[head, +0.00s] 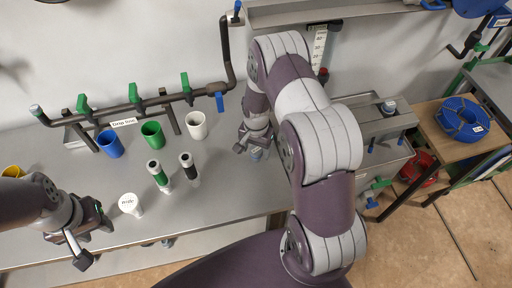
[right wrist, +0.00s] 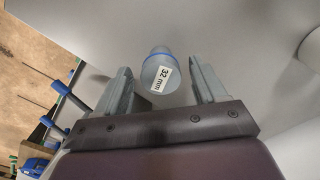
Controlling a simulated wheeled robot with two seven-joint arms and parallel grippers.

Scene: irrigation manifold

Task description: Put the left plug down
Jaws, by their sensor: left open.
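A white piece with a printed label (head: 130,203) lies on the metal bench, right of my left gripper (head: 94,243) and apart from it. My left gripper is open and empty over the front left of the bench. A grey plug with a blue ring, labelled 32 mm (right wrist: 161,73), is on the bench between the fingers of my right gripper (right wrist: 165,88). Gaps show on both sides of it, so the right gripper looks open. In the head view, my right gripper (head: 256,141) hides most of this plug (head: 256,154).
A dark pipe with green valves (head: 135,104) runs along the back. Blue (head: 110,144), green (head: 153,135) and white (head: 197,125) cups stand before it. A blue coil (head: 462,119) sits far right.

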